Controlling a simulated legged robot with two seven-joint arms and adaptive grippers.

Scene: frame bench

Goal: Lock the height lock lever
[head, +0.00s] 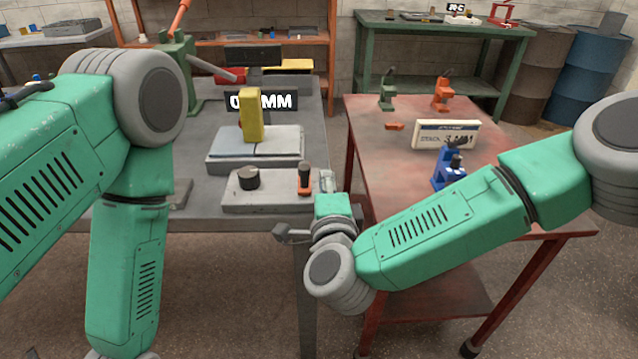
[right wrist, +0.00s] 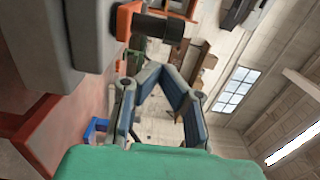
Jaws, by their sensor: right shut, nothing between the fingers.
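A short lever with a dark grip and an orange base (head: 305,178) stands upright on a grey block (head: 270,203) at the bench's front right. I take it for the height lock lever; no label on it is readable. In the right wrist view its orange part (right wrist: 126,20) and dark grip (right wrist: 158,28) show just beyond the fingertips. My right gripper (head: 327,182) is shut and empty, just right of the lever in the head view. Its fingers (right wrist: 161,72) meet in the wrist view, apparently apart from the lever. My left gripper is out of view.
A black round knob (head: 248,178) shares the grey block. Behind stand a yellow block (head: 251,115) on a grey plate (head: 225,157), a partly hidden "MM" display (head: 283,101) and a green press (head: 178,70). The red table (head: 385,160) holds a blue tool (head: 445,167) and a white sign (head: 446,134).

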